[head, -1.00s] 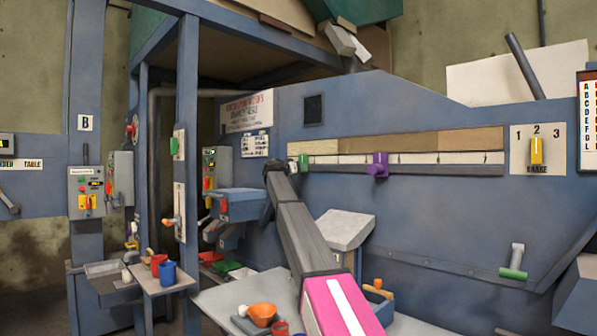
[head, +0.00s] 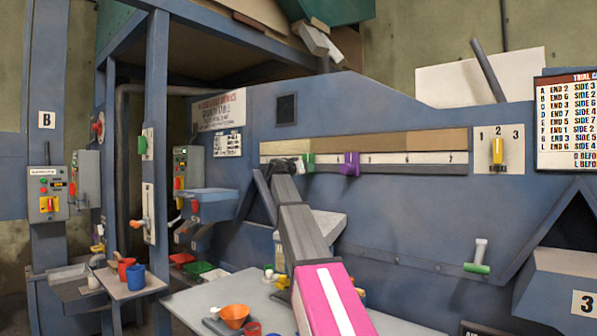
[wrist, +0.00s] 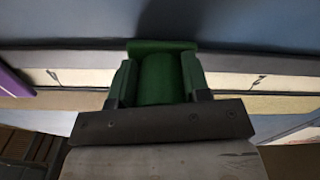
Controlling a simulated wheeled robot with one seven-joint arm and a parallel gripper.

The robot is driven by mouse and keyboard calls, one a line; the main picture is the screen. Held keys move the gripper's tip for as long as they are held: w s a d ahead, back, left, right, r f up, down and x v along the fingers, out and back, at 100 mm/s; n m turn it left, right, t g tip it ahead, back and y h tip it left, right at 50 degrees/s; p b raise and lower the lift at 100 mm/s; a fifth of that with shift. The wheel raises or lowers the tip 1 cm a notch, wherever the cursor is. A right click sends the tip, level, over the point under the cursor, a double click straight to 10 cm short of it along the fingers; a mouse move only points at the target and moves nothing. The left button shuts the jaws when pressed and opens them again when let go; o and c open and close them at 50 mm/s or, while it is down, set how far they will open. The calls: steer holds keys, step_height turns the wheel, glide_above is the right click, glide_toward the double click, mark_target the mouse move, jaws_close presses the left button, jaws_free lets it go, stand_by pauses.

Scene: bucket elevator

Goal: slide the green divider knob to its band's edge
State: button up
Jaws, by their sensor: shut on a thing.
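The green divider knob (head: 308,161) sits on the white scale strip (head: 410,157) on the blue machine wall, left of the purple knob (head: 349,163). My gripper (head: 294,165) is at the green knob, at the end of my arm. In the wrist view the green knob (wrist: 163,78) lies between the two fingers of my gripper (wrist: 160,88), which are shut on it. The purple knob shows at the left edge there (wrist: 12,88). Above the strip runs a bar of tan and brown bands (head: 358,143); the green knob is near where the first two bands meet.
A lever dial marked 1 2 3 (head: 497,150) is right of the strip. A green-ended handle (head: 478,262) is low on the wall. The strip between the green and purple knobs is clear.

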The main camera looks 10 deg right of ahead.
steer(key=shift+s, duration=0.15)
steer(key=o, duration=1.3)
steer(key=v, duration=1)
steer(key=shift+s+a, duration=0.2)
steer(key=shift+a, duration=0.05)
